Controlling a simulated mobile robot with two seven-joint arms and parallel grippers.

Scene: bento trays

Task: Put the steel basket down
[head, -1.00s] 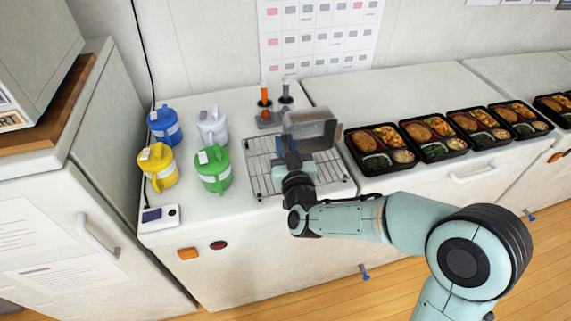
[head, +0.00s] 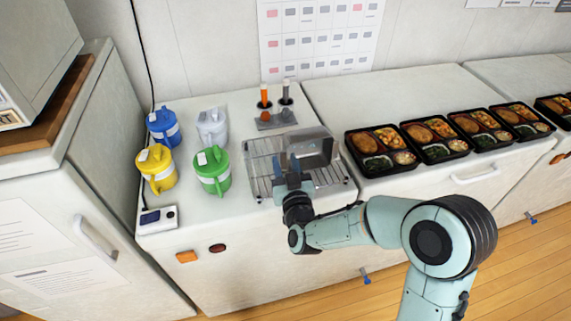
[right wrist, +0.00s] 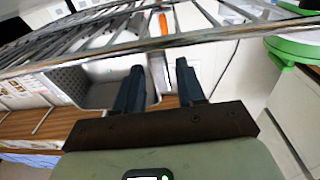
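The steel basket (head: 314,148) is a grey open box at the rear right of the wire rack (head: 262,160), seemingly resting on it and leaning. My right gripper (head: 286,158) is at its front left, over the rack. Its fingers look spread in the head view. In the right wrist view the gripper (right wrist: 161,66) shows a clear gap between its fingers, with a narrow grey piece showing there. The basket (right wrist: 82,86) with its perforated wall is beside the left finger there. I cannot tell whether a finger touches it. My left gripper is not in view.
Blue (head: 164,127), white (head: 212,127), yellow (head: 157,168) and green (head: 212,172) jugs stand left of the rack. A holder (head: 275,119) with orange and grey handles is behind it. Filled bento trays (head: 353,151) line the right counter. A small scale (head: 158,219) is at front left.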

